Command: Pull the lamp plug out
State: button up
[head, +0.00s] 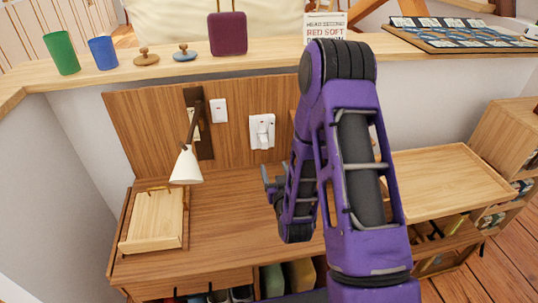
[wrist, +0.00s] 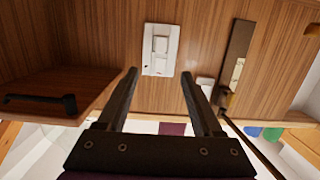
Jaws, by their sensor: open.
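A white socket plate (head: 254,143) is on the wood back panel above the desk, with a white plug-like block (head: 263,129) on its front. In the wrist view the plate (wrist: 147,68) shows ahead of my fingertips, with a raised white block (wrist: 160,46) on it. No cord can be made out at the block. A lamp with a white cone shade (head: 186,166) is mounted to the left on a dark upright strip. My gripper (wrist: 160,74) is open and empty, its fingers apart from the plate. In the head view my gripper (head: 269,184) is partly hidden by my arm.
A white switch (head: 219,110) sits between lamp and socket. A wooden tray-like stand (head: 155,220) is on the desk's left. The ledge above holds a green cup (head: 62,53), blue cup (head: 103,52) and purple box (head: 228,34). The desk (head: 220,220) before the socket is clear.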

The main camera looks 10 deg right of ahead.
aim_at(265, 144)
jog(key=w, duration=0.5)
jog(key=w+f, duration=0.1)
jog(key=w, duration=0.4)
jog(key=w+f, duration=0.1)
jog(key=w, duration=0.5)
jog(key=shift+f+b, duration=0.2)
jog(key=shift+b, duration=0.2)
grip_shut()
jog(key=c, duration=0.7)
grip_release()
grip_shut()
jog(key=shift+s, duration=0.25)
jog(key=s, duration=0.6)
jog(key=shift+s, duration=0.25)
